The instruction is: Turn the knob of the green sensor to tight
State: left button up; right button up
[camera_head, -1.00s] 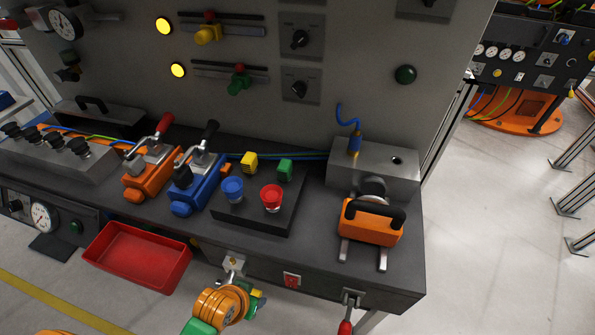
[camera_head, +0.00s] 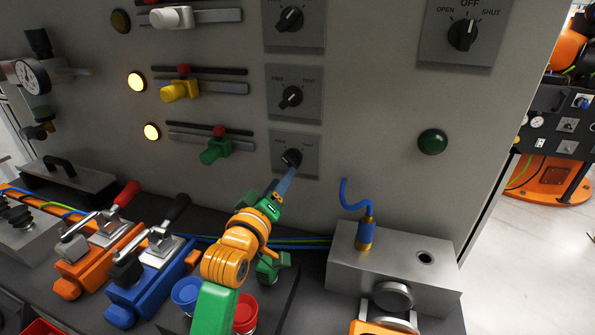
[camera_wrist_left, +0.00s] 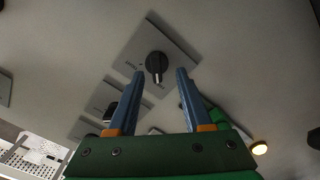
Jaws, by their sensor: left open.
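The green sensor (camera_head: 215,151) sits on the lowest slider rail of the grey panel. To its right is its black knob (camera_head: 291,157) on a square plate; the gripper partly covers this plate in the head view. My left gripper (camera_head: 286,180) is in front of that knob, just below it in the picture. In the left wrist view the knob (camera_wrist_left: 156,66) shows between and beyond the tips of the two blue fingers (camera_wrist_left: 160,77), which are apart and empty. A pale pointer mark on it points down in that view. Contact is not visible. My right gripper is out of view.
Similar knobs stand above, beside the yellow sensor (camera_head: 180,91) and the white sensor (camera_head: 172,17). A lit lamp (camera_head: 151,131) is left of the green sensor. Below are toggle clamps, a blue button (camera_head: 187,290) and a metal block (camera_head: 395,268) with a blue cable.

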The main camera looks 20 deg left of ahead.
aim_at(290, 165)
pick_arm(q)
jog(key=shift+w+r+p, duration=0.2)
jog(key=shift+w+r, duration=0.15)
jog(key=shift+w, duration=0.25)
jog(key=shift+w+r+p, duration=0.2)
jog(key=shift+w+r, duration=0.1)
jog(key=shift+w, duration=0.3)
jog(key=shift+w+d+f, duration=0.1)
jog(key=shift+w+f, duration=0.05)
jog(key=shift+w, duration=0.45)
jog(key=shift+w+f, duration=0.1)
jog(key=shift+w, duration=0.5)
jog(key=shift+w+f, duration=0.1)
jog(key=shift+w, duration=0.25)
jog(key=shift+s, duration=0.1)
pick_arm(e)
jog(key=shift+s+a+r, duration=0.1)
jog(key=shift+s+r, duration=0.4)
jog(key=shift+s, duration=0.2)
pick_arm(q)
jog(key=shift+s, duration=0.1)
grip_shut()
